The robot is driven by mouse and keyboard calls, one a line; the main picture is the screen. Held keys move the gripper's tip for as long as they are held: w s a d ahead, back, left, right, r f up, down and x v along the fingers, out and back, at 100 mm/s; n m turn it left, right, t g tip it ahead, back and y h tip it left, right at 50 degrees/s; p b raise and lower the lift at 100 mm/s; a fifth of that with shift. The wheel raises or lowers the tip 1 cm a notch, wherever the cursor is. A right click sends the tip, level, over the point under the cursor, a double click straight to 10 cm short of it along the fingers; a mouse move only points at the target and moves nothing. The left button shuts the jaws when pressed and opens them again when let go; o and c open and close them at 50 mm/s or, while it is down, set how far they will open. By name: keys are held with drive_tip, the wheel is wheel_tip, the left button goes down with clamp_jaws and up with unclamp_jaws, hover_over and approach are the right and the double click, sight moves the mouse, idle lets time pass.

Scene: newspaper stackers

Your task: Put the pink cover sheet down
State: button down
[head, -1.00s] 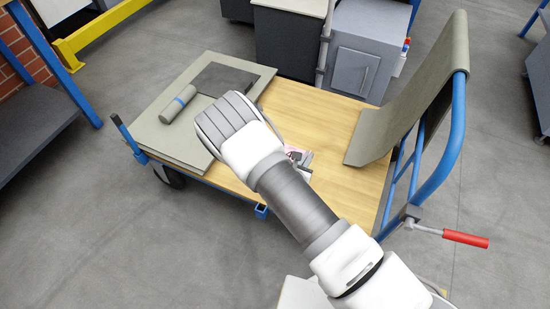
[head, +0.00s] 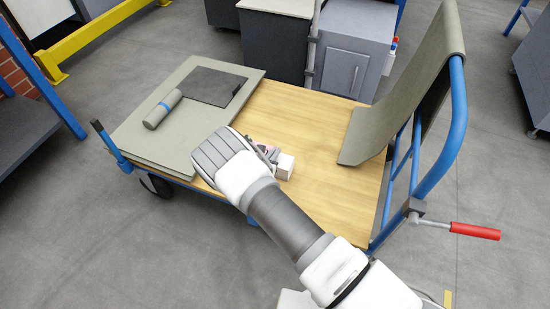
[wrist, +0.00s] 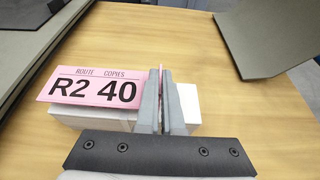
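The pink cover sheet (wrist: 95,88), printed "ROUTE COPIES R2 40", lies flat in the wrist view, over or just above a white block (wrist: 186,103). My gripper (wrist: 164,75) has its two fingers close together at the sheet's right edge, with a thin pink strip between them. I cannot tell whether the sheet touches the block. In the head view my gripper (head: 270,153) is mostly hidden behind my wrist, next to the white block (head: 286,166) on the cart's wooden deck (head: 315,125). Only a sliver of pink shows there.
Grey boards (head: 140,135) lie on the deck's left part, with a grey roll (head: 163,108) and a dark sheet (head: 212,86) on them.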

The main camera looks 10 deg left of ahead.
drive_tip(key=shift+f, duration=0.85)
drive_tip(key=shift+f, duration=0.1)
drive_tip(key=shift+f+b, duration=0.2)
drive_tip(key=shift+b, duration=0.15)
drive_tip(key=c, duration=1.1)
unclamp_jaws()
drive_tip(key=shift+r, duration=0.1)
drive_tip(key=shift+o, duration=0.2)
drive_tip(key=shift+r, duration=0.15)
